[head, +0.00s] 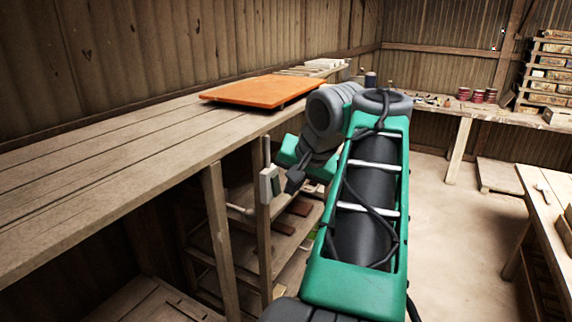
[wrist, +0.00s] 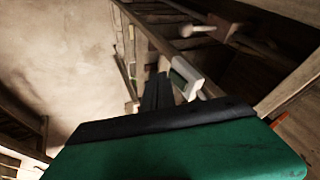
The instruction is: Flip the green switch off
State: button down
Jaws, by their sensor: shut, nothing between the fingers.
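A small pale switch box (head: 268,186) is fixed to an upright wooden post below the bench edge. It also shows in the wrist view as a white block (wrist: 186,76). Its face looks pale with a slight greenish tint, and I cannot tell the lever's position. My gripper (head: 294,182) is shut and empty, just right of the box in the head view. In the wrist view my dark fingertips (wrist: 157,88) are close to the left side of the block. I cannot tell whether they touch it.
A long wooden bench (head: 100,160) runs along the left wall, with an orange board (head: 258,91) on it. Shelves (head: 235,240) stand below, behind the post. The concrete floor (head: 450,220) to the right is clear up to another table (head: 545,195).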

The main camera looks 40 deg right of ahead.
aim_at(276, 185)
jog(key=s+d+r+m, duration=0.1)
jog(key=s+d+r, duration=0.1)
jog(key=r, duration=0.3)
jog(key=shift+s+d+m+h, duration=0.3)
jog(key=shift+s+m, duration=0.1)
jog(key=shift+s, duration=0.15)
jog(key=shift+f, duration=0.15)
jog(key=w+f+b, duration=0.4)
jog(key=w+f, duration=0.4)
jog(key=w, duration=0.1)
jog(key=shift+d+f, duration=0.25)
jog(key=shift+f, duration=0.1)
